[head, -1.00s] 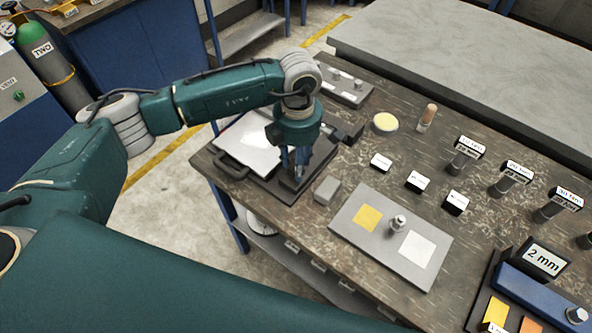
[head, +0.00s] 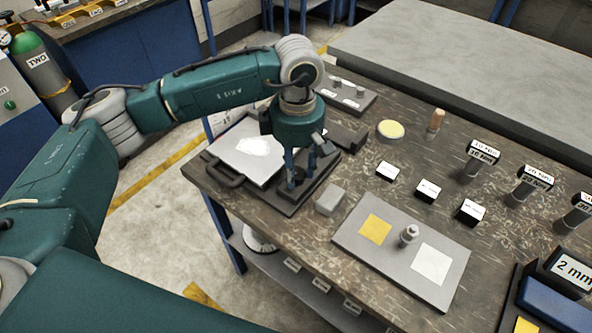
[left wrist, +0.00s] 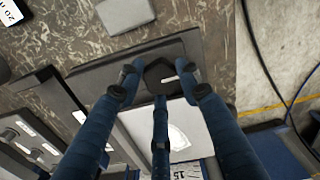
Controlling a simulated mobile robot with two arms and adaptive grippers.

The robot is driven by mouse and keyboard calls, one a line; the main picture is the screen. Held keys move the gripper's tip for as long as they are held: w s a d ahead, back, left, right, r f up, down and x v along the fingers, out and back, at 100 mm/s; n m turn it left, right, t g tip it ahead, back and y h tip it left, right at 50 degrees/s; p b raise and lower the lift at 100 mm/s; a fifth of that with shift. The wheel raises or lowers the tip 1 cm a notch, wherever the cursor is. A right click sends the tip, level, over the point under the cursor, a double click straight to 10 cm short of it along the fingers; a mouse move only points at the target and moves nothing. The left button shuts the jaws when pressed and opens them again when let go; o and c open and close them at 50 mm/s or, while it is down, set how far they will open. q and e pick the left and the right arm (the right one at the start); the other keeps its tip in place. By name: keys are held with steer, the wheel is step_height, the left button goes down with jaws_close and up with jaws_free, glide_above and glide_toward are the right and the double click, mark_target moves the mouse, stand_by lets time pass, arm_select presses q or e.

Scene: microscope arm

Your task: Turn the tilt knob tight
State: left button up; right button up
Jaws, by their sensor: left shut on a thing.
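My left gripper (head: 301,170) points down over a dark fixture (head: 291,207) at the left end of the workbench. In the left wrist view its blue fingers (left wrist: 160,85) surround a dark knob (left wrist: 158,71) with a short white mark on top. I take this for the tilt knob. The gripper is shut on it. In the head view the fingers mostly hide the knob. A pale panel (head: 243,158) with a dark handle lies beside the fixture. My right gripper is not in view.
A grey block (head: 329,199) stands close to the right of the fixture. A grey plate (head: 388,262) with yellow and white squares lies nearer the front. White-labelled blocks and dark labelled cylinders stand to the right. A grey two-knob plate (head: 347,98) lies behind.

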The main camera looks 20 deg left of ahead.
mark_target(301, 174)
arm_select(q)
steer(key=shift+d+r, duration=0.1)
steer(key=shift+d, duration=0.25)
steer(key=o, duration=1)
steer(key=shift+o, duration=0.6)
steer(key=shift+d, duration=0.1)
steer(key=shift+r, duration=0.35)
step_height(301, 174, up, 11)
steer(key=shift+r, duration=0.2)
steer(key=shift+s, duration=0.1)
